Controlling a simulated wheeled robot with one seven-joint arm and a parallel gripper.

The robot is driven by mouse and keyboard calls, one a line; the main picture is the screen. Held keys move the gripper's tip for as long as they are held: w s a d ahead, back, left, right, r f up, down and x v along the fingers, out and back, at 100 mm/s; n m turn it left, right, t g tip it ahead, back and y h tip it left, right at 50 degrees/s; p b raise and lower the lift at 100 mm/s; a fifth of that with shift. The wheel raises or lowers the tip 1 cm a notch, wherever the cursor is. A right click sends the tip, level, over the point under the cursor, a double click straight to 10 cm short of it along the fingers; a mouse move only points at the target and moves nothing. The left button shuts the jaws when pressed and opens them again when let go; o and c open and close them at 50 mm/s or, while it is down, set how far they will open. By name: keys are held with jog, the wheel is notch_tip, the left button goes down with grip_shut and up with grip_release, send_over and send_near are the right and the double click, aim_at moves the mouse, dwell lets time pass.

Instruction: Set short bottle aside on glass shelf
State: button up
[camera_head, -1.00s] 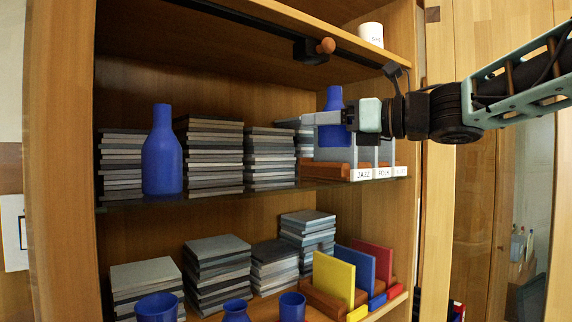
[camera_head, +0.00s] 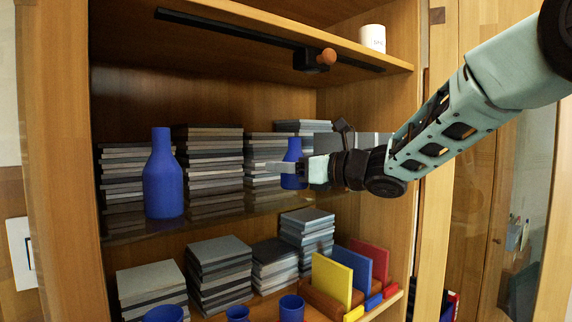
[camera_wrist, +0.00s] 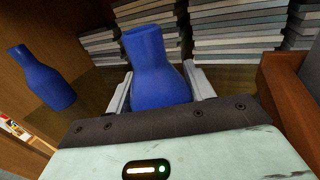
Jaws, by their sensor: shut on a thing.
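The short blue bottle (camera_head: 292,165) is upright between the fingers of my gripper (camera_head: 283,168), which is shut on it. In the wrist view the bottle (camera_wrist: 158,68) sits between the two pale fingers (camera_wrist: 160,92), and its lower part is hidden behind the gripper body. The glass shelf (camera_head: 225,212) is the dark shelf at mid height; I cannot tell whether the bottle's base touches it. A taller blue bottle (camera_head: 162,180) stands at the left on this shelf and also shows in the wrist view (camera_wrist: 42,78).
Stacks of grey cases (camera_head: 210,165) line the back of the glass shelf. A brown wooden holder (camera_wrist: 290,95) is close on the right in the wrist view. A rail with a wooden knob (camera_head: 327,56) hangs above. Blue cups (camera_head: 291,307) and coloured dividers (camera_head: 333,277) are below.

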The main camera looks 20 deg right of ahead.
jog(key=shift+w+a+f+p, duration=0.15)
jog(key=shift+f+p, duration=0.2)
jog(key=shift+p, duration=0.2)
jog(key=shift+f, duration=0.15)
jog(key=shift+f+b, duration=0.15)
jog(key=shift+b, duration=0.25)
jog(key=o, duration=1.1)
